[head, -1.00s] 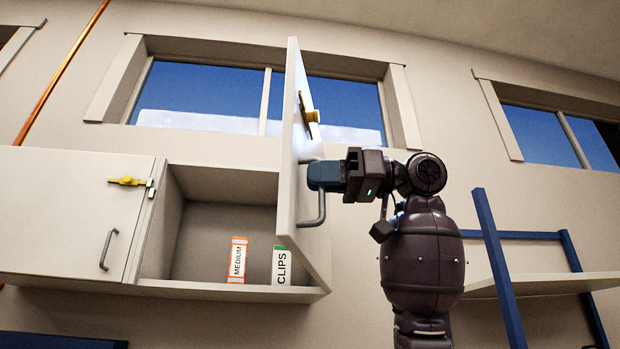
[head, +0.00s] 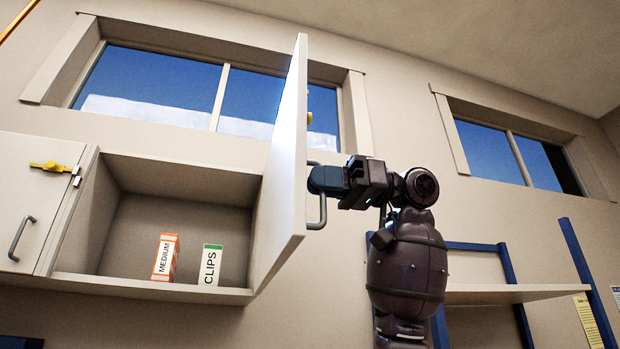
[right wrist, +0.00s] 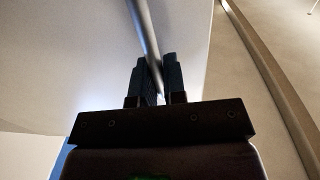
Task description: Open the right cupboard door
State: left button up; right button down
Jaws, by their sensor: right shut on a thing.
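The right cupboard door (head: 285,165) stands swung out wide, seen nearly edge-on in the head view. Its grey bar handle (head: 322,210) is on the side facing right. My right gripper (head: 318,181) is shut on that handle. In the right wrist view the handle (right wrist: 146,35) runs between the two dark blue fingers (right wrist: 158,82), with the pale door (right wrist: 70,60) behind. The open compartment (head: 190,188) holds an orange and white MEDIUM box (head: 166,258) and a green and white CLIPS box (head: 210,266), both upright. My left gripper is not in view.
The left cupboard door (head: 40,205) is shut, with a yellow latch (head: 49,167) and a grey handle (head: 21,238). A blue-framed shelf (head: 510,293) is on the right, behind my right arm. Windows are above.

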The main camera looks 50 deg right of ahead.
jog(key=shift+v, duration=0.8)
jog(key=shift+w+d, duration=0.1)
jog(key=c, duration=1.2)
grip_release()
jog(key=b+v, duration=0.1)
jog(key=v, duration=0.9)
jog(key=shift+s+d, duration=0.25)
jog(key=shift+d, duration=0.05)
